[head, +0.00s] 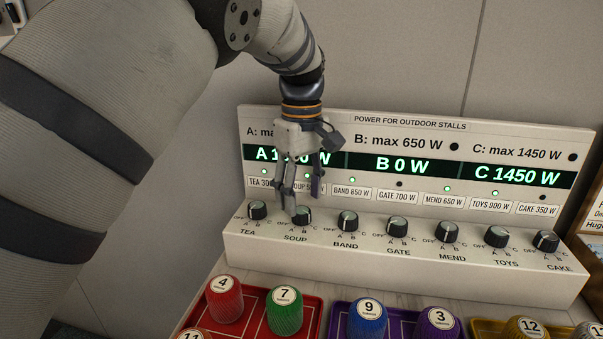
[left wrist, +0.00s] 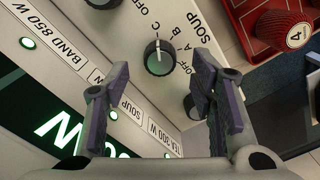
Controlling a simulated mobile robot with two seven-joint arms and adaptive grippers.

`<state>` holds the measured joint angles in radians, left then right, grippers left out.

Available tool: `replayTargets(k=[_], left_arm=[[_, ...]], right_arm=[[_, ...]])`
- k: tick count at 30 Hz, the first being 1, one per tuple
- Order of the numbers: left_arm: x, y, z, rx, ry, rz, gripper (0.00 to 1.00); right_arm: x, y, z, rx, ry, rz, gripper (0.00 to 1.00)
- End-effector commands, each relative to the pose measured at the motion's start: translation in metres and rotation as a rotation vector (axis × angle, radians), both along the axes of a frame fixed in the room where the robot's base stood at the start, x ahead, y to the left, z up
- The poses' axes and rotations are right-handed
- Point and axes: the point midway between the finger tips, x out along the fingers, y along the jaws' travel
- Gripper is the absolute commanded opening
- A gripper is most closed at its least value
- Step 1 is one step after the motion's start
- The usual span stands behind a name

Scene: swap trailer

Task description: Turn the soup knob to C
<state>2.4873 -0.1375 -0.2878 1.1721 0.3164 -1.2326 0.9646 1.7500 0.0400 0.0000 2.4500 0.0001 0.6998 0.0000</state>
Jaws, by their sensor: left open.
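The soup knob (head: 301,215) is a dark round dial with a pale face on the sloped lower panel, above the SOUP label. It also shows in the left wrist view (left wrist: 158,57), with a white pointer line and OFF, A, B and C marks around it. My right gripper is not in view.
The power panel (head: 400,255) carries several more knobs, with the tea knob (head: 257,210) close on the left and the band knob (head: 347,221) on the right. The displays (head: 403,165) read B 0 W and C 1450 W.

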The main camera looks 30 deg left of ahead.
Motion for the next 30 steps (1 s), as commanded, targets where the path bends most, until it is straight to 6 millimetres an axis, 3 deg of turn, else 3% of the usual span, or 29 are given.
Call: replayTargets(k=[3,10,15,30], left_arm=[[0.001,0.000,0.036,-0.001,-0.008,0.001,0.51],[0.001,0.000,0.080,-0.001,-0.003,0.002,0.51],[0.000,0.000,0.088,0.000,-0.001,0.003,0.51],[0.000,0.000,0.088,0.000,-0.001,0.002,0.51]], right_arm=[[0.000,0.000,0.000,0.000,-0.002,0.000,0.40],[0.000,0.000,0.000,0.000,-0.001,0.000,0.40],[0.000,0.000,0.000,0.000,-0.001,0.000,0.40],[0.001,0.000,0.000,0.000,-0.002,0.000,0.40]])
